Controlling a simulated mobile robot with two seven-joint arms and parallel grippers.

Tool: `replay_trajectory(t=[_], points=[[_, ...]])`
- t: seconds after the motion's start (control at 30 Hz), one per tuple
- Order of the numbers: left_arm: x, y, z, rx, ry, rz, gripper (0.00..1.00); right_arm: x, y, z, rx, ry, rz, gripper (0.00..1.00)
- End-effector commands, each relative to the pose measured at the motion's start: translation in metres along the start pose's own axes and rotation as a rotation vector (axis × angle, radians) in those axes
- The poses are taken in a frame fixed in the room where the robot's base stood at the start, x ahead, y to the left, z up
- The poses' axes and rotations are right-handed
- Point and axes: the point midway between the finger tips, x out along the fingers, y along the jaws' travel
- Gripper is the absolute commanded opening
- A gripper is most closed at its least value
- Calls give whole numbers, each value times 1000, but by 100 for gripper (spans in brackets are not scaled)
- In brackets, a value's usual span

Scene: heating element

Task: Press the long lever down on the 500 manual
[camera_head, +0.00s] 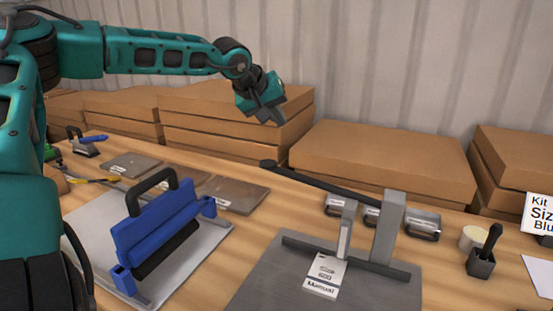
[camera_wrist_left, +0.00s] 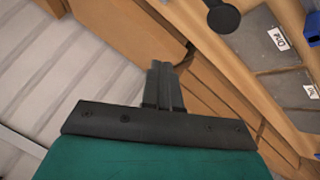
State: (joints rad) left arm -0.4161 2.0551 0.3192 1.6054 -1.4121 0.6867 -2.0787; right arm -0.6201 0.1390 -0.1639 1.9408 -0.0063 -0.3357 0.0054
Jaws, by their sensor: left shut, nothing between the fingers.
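The manual press (camera_head: 387,230) stands on a dark grey base plate at the lower right of the head view, with a white "Manual" label whose number is hard to read. Its long black lever (camera_head: 320,184) runs up and left from the grey post to a round knob (camera_head: 267,163). The knob also shows at the top of the left wrist view (camera_wrist_left: 222,16). My left gripper (camera_head: 271,117) is shut and empty, above the knob and apart from it; its closed fingers (camera_wrist_left: 162,72) point toward the boxes in the wrist view. My right gripper is not in view.
Flat brown boxes (camera_head: 380,157) line the back wall. Small metal blocks (camera_head: 423,222) and a black holder (camera_head: 481,263) stand right of and behind the press.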

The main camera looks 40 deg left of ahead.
Motion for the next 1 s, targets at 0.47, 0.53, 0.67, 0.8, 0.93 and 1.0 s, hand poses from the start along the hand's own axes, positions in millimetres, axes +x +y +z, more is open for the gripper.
replay_trajectory(t=[0.47,0.53,0.67,0.8,0.93,1.0], points=[[1,-1,1,1,0,-1,0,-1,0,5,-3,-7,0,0],[4,-2,3,0,0,-1,0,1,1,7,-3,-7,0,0],[11,-8,8,0,-1,-1,0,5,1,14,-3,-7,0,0],[23,-16,17,-1,-2,0,0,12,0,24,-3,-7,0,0],[36,-26,27,-1,-2,0,0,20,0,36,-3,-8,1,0],[44,-31,33,-2,-3,0,0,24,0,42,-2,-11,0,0]])
